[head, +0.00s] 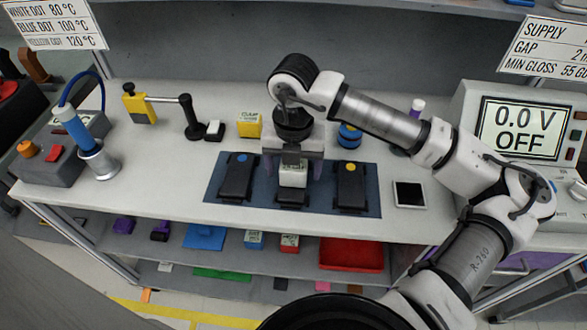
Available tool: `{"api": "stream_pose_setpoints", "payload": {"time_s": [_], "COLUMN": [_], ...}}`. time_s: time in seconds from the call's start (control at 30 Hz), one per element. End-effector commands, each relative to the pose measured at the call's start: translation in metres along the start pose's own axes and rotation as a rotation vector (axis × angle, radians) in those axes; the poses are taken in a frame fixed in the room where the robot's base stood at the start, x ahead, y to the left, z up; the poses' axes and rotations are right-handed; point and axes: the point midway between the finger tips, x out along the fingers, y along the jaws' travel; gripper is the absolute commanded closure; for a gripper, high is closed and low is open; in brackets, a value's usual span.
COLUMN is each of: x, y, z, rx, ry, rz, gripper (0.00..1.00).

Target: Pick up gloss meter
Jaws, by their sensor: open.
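A small whitish box (292,175) with faint, unreadable marks stands over the middle dark module on the blue mat. It may be the gloss meter, but I cannot read a name on it. My gripper (292,165) points down over it with its fingers open, one to each side of the box. The gripper body hides the top and back of the box. I cannot tell whether the fingers touch it.
Dark modules with a blue dot (238,178) and a yellow dot (351,187) flank the box on the mat (215,190). Behind are a yellow box (250,125) and a blue round item (349,136). A black-screened tablet (409,194) lies right.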

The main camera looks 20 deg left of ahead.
Motion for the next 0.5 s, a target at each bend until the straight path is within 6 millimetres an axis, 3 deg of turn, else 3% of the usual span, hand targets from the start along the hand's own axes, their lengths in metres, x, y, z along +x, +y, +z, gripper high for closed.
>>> {"api": "stream_pose_setpoints", "payload": {"time_s": [0.13,0.5], "x": [0.0001,-0.0003], "y": [0.0,0.0], "z": [0.0001,0.0001], "rx": [0.0,-0.001], "ry": [0.0,0.0], "rz": [0.0,0.0], "gripper": [0.25,0.73]}}
